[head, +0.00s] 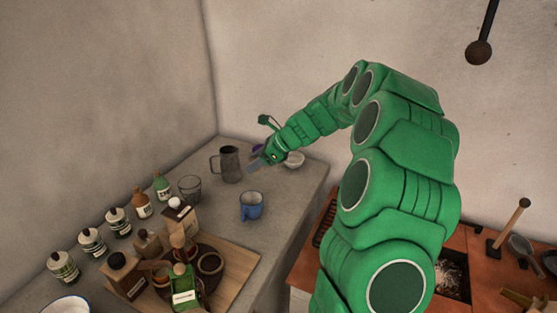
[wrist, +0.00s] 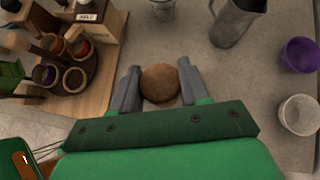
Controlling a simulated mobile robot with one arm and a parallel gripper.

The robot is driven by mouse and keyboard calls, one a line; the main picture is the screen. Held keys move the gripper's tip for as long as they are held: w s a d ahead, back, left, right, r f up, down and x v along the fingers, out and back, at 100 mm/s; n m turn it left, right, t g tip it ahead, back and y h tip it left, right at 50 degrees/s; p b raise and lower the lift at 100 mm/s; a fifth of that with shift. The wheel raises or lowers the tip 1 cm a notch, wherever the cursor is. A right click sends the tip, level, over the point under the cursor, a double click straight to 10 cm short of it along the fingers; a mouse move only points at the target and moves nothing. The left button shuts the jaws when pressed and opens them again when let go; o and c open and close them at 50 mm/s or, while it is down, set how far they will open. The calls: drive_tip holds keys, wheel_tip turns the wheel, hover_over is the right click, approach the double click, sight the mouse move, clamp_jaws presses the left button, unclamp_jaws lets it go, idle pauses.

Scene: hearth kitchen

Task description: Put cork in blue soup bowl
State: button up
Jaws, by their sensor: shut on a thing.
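My gripper (wrist: 160,84) is shut on a round brown cork (wrist: 160,82), held between its two grey fingers in the wrist view. In the head view my gripper (head: 255,166) is over the counter's far right part, and the cork cannot be made out there. No plainly blue soup bowl shows. A small purple-blue bowl (wrist: 300,53) stands at the wrist view's right edge; in the head view it is mostly hidden behind my gripper. A pale bowl with a blue rim (head: 66,305) is cut off at the head view's lower left.
A white cup-like bowl (head: 294,159) stands right of my gripper. A metal pitcher (head: 229,164), a glass (head: 190,188) and a blue mug (head: 251,206) stand nearby. Bottles and jars crowd the left, around a wooden board (head: 235,262).

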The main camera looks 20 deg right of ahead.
drive_tip(key=s+a+n+g+h, duration=0.1)
drive_tip(key=a+n+g+h, duration=0.3)
drive_tip(key=a, duration=1.4)
drive_tip(key=s+a+n+h, duration=0.2)
drive_tip(key=s+a, duration=0.2)
drive_tip(key=a, duration=0.5)
drive_tip(key=s+a+n+t+h, duration=0.1)
drive_tip(key=s+a, duration=0.4)
drive_tip(key=a, duration=0.5)
drive_tip(key=s+a+n+t+h, duration=0.1)
drive_tip(key=s+a+n, duration=0.3)
drive_tip(key=a, duration=0.6)
drive_tip(key=shift+s+r+h, duration=0.35)
drive_tip(key=shift+s+h, duration=0.25)
drive_tip(key=shift+h, duration=0.3)
drive_tip(key=s+a+n, duration=0.1)
drive_tip(key=s+a, duration=0.2)
drive_tip(key=s, duration=0.1)
drive_tip(key=s+a+n+t, duration=0.1)
drive_tip(key=s+a, duration=0.3)
drive_tip(key=s+a+f+n+t+h, duration=0.1)
drive_tip(key=s+a, duration=0.3)
drive_tip(key=shift+s, duration=0.15)
drive_tip(key=shift+f, duration=8)
drive_tip(key=o, duration=1.1)
